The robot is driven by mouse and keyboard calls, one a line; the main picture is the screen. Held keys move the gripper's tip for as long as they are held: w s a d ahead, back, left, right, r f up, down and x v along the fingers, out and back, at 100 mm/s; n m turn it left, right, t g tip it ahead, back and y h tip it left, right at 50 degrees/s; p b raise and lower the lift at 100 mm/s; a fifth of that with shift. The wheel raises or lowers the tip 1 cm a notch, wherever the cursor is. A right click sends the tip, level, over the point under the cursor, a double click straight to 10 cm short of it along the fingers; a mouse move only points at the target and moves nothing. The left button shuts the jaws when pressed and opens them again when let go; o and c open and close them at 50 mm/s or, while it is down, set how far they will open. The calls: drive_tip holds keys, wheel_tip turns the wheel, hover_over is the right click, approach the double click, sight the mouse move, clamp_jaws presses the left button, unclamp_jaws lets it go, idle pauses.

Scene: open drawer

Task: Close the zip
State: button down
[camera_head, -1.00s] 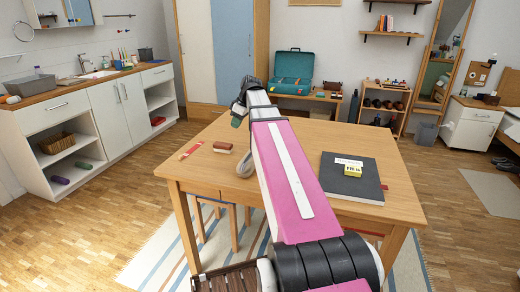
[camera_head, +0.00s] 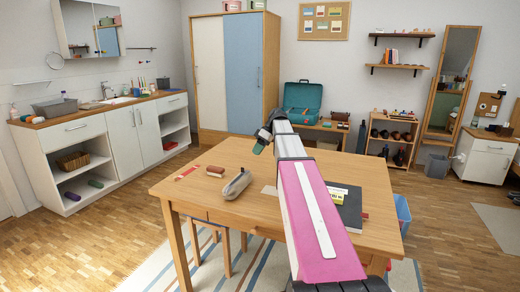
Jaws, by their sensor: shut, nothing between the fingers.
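A grey elongated pouch (camera_head: 238,185) lies on the wooden table (camera_head: 180,188), left of my pink arm. It looks like the zipped case, but its zip is too small to make out. My gripper (camera_head: 261,142) is at the far end of my arm, beyond the pouch and apart from it in the picture. It is small and dark in view, shut and empty.
A brown block (camera_head: 215,171) and a red strip (camera_head: 187,173) lie left on the table. A blue bin (camera_head: 403,214) stands beside the table's right side.

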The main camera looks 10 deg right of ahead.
sight(246, 172)
drive_tip(key=x, duration=0.6)
drive_tip(key=shift+s+a+f, duration=0.1)
drive_tip(key=shift+s+a, duration=0.05)
drive_tip(key=shift+s, duration=0.1)
drive_tip(key=shift+s+a, duration=0.65)
drive_tip(key=shift+s, duration=0.3)
drive_tip(key=shift+s+a, duration=0.35)
